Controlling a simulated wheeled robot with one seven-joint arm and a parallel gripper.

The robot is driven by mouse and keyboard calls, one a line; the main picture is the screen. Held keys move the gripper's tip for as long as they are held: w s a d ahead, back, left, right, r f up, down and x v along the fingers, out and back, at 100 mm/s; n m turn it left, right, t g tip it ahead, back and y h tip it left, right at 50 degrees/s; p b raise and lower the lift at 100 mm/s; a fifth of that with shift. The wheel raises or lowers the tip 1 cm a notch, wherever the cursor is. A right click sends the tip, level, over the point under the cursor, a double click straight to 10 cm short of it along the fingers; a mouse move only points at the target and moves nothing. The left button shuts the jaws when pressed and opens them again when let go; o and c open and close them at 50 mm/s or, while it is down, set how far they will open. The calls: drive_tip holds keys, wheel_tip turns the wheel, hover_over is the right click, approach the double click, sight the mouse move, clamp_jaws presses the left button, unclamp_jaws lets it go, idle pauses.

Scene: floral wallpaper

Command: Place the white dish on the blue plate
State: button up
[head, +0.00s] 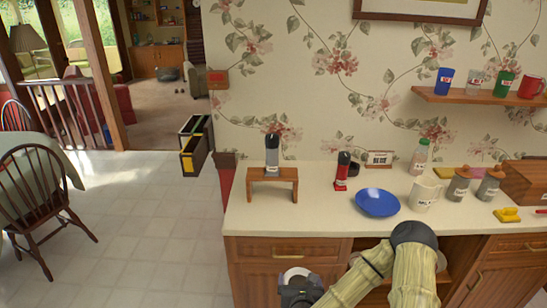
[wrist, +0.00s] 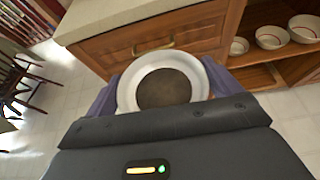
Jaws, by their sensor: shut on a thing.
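The white dish (wrist: 127,92) is round with a brown centre and sits between the two purple fingers of my gripper (wrist: 163,88) in the wrist view. My gripper is shut on it. In the head view my gripper (head: 298,284) is low in front of the counter's drawers, with the pale dish (head: 295,272) partly visible at its end. The blue plate (head: 377,202) lies on the counter, above and to the right of my gripper in the picture, and looks empty. The plate does not show in the wrist view.
On the counter (head: 310,215), a white mug (head: 424,193) stands just right of the plate and a red bottle (head: 342,171) behind it to the left. A small wooden stand (head: 272,178) bears a grey bottle (head: 272,154). Bowls (wrist: 271,37) sit in the open cabinet.

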drive_tip(key=w+d+f, duration=0.1)
drive_tip(key=d+f, duration=0.1)
drive_tip(key=d, duration=0.4)
drive_tip(key=shift+w+d+f+n, duration=0.3)
drive_tip(key=shift+w+n, duration=0.05)
drive_tip(key=shift+n, duration=0.05)
drive_tip(key=s+f, duration=0.4)
drive_tip(key=f, duration=0.1)
drive_tip(key=shift+s+f, duration=0.15)
drive_tip(key=shift+f, duration=0.1)
